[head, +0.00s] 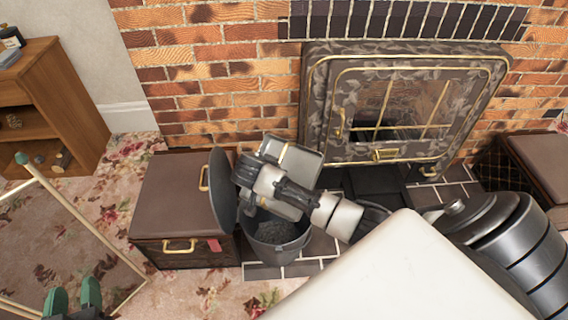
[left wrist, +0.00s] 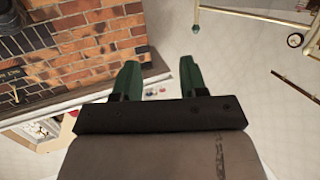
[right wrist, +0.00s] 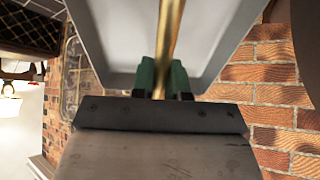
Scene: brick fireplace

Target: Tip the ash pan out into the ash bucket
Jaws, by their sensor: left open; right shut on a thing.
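The grey metal ash pan (head: 303,162) is tilted on its side above the ash bucket (head: 296,249). My right gripper (right wrist: 162,78) is shut on the pan's brass handle (right wrist: 170,30); the pan's pale inside (right wrist: 125,25) fills the top of the right wrist view. In the head view my right wrist hides part of the pan. Dark grey ash (head: 275,234) lies in the bucket. Whether any ash is still in the pan I cannot tell. My left gripper (head: 73,292) is open and empty at the lower left, away from the bucket.
A dark round lid (head: 222,190) stands on edge between the bucket and a brown-topped box (head: 170,195). The stove (head: 400,100) is behind, against the brick wall. A brass-coloured frame (head: 85,222) stands at the left, near a wooden shelf unit (head: 50,100).

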